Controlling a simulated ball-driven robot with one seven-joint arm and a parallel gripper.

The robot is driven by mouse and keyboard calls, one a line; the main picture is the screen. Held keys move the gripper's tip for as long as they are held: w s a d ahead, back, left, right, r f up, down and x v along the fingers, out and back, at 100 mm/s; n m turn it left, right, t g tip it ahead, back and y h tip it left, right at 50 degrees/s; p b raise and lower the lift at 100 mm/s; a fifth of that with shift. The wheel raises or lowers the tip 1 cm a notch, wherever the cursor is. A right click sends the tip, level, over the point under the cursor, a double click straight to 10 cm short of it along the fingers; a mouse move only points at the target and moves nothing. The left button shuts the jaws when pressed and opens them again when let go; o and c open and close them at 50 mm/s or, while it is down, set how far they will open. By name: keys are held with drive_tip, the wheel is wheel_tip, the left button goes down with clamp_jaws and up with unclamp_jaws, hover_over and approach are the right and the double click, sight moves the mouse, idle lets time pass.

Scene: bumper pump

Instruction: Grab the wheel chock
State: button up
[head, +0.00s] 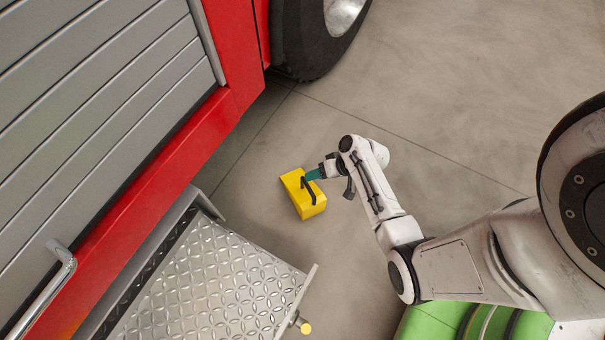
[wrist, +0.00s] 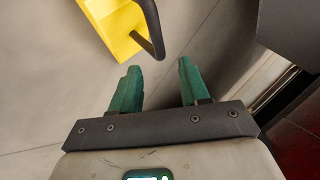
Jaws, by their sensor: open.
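The wheel chock (head: 301,196) is a yellow block with a black handle (head: 307,189) on top. It sits on the floor beside the red vehicle. In the wrist view the yellow chock (wrist: 112,27) is at the top, with its black handle (wrist: 153,30) just beyond the fingertips. My gripper (head: 311,175) has teal fingers and reaches the chock from the upper right. In the wrist view the gripper (wrist: 159,68) is open, with a clear gap between the fingers and nothing in it. Whether a finger touches the handle I cannot tell.
The red vehicle (head: 170,165) with grey shutters fills the left side. Its metal tread step (head: 210,285) juts out below the chock. A black tyre (head: 300,45) stands at the top. Grey floor (head: 450,90) is clear to the upper right.

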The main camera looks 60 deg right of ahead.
sight(304, 179)
drive_tip(key=b+x, duration=0.4)
drive_tip(key=x, duration=0.3)
drive_tip(key=shift+c, duration=0.3)
clamp_jaws()
idle(1.0)
drive_tip(key=shift+w+r, duration=0.1)
drive_tip(key=shift+r, duration=0.05)
